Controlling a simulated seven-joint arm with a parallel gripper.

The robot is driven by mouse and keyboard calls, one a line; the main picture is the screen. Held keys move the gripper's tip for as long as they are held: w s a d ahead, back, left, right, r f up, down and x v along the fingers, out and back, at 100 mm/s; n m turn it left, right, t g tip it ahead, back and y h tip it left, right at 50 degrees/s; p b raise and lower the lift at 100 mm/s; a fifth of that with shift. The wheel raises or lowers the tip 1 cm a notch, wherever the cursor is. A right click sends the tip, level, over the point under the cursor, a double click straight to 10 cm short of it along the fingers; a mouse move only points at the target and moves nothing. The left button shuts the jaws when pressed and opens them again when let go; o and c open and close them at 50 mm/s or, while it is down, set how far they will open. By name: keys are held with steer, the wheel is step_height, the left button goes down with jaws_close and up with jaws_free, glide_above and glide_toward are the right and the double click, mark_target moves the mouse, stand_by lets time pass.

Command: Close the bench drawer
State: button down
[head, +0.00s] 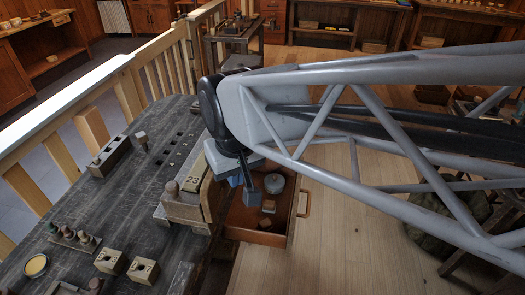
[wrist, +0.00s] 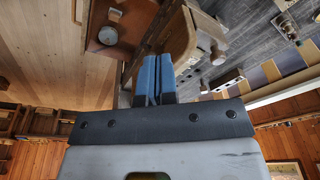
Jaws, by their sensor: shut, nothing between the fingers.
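The bench drawer (head: 240,217) stands pulled out from the right side of the dark bench (head: 130,205) in the head view. Its pale handle (head: 304,203) is on the right, outer end. Inside lie a grey round tin (head: 283,181) and small tan blocks (head: 269,206). My gripper (head: 250,180) is over the drawer's bench-side part, on the near side of the handle. In the wrist view its two blue fingers (wrist: 152,78) are together and empty. The drawer (wrist: 130,30) shows in part at that view's top; I cannot tell whether the fingers touch anything.
A wooden fixture (head: 185,208) with knobs stands at the bench's edge beside my gripper. Pale blocks with holes (head: 111,261), a peg row (head: 76,238) and a yellow dish (head: 36,266) sit on the bench. Wooden floor (head: 350,235) right of the drawer is open.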

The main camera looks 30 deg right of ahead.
steer(key=w+d+f+m+g+y, duration=0.1)
steer(key=w+d+f+m+y, duration=0.4)
steer(key=w+d+f+m, duration=0.5)
steer(key=w+d+f+m+g+y, duration=0.1)
steer(key=w+d+f+m+y, duration=0.2)
steer(key=w+d+f+y, duration=0.7)
steer(key=s+d+f+m+t, duration=0.4)
steer(key=d+f, duration=0.3)
steer(key=d, duration=0.2)
steer(key=s+d+f+m+t+h, duration=0.1)
steer(key=s+d+f+m+t, duration=0.3)
steer(key=d+f, duration=0.4)
steer(key=s+d+f+m+t+h, duration=0.1)
steer(key=s+d+f+m+t, duration=0.3)
steer(key=d+f, duration=0.4)
steer(key=d+m, duration=0.1)
steer(key=d, duration=0.3)
steer(key=shift+s+d+f+t, duration=0.2)
steer(key=shift+s+f+t, duration=0.05)
steer(key=shift+s+t, duration=0.15)
steer(key=x, duration=1.4)
steer(key=shift+f, duration=0.2)
steer(key=shift+w, duration=0.2)
steer(key=x, duration=2.3)
steer(key=shift+w+f, duration=0.25)
steer(key=shift+f, duration=0.1)
